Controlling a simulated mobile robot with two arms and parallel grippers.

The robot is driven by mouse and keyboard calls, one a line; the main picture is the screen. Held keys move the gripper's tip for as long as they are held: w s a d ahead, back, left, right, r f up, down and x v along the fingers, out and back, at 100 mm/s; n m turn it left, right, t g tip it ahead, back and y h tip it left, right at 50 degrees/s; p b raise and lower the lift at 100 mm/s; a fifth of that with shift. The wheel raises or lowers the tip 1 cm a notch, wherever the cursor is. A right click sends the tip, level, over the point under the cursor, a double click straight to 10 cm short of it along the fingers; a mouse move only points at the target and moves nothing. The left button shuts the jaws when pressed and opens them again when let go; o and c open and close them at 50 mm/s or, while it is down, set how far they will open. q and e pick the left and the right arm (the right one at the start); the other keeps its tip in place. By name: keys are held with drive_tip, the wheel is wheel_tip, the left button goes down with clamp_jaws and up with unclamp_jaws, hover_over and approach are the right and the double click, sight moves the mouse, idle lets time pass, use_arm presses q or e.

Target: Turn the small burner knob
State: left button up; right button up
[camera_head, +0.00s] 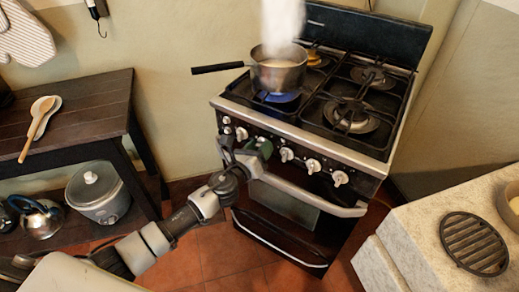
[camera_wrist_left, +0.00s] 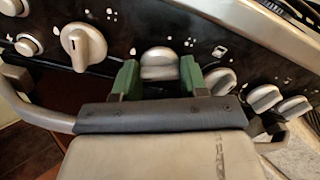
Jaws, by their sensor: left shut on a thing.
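My left gripper (camera_head: 262,150) is at the stove's front panel, among the row of pale knobs. In the left wrist view its two green fingers (camera_wrist_left: 158,78) stand on either side of one pale knob (camera_wrist_left: 158,65) and are shut on it. The held knob's grip bar lies roughly crosswise between the fingers. In the head view the gripper hides this knob. Another knob (camera_wrist_left: 83,47) is just left of the fingers, and one (camera_wrist_left: 218,82) is just right. I cannot read the panel markings. My right gripper is not in view.
A steaming pot (camera_head: 278,72) stands over a blue flame (camera_head: 277,97) on the stove's left front burner. The oven door handle (camera_head: 310,196) runs below the knobs. A dark side table (camera_head: 75,110) is at left, a pale counter (camera_head: 420,235) at right.

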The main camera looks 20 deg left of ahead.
use_arm(q)
drive_tip(key=n, duration=0.9)
drive_tip(key=shift+n, duration=0.4)
drive_tip(key=shift+n+p, duration=0.45)
drive_tip(key=shift+n, duration=1.05)
drive_tip(key=o, duration=0.9)
drive_tip(key=v, duration=1)
drive_tip(key=shift+s, duration=0.4)
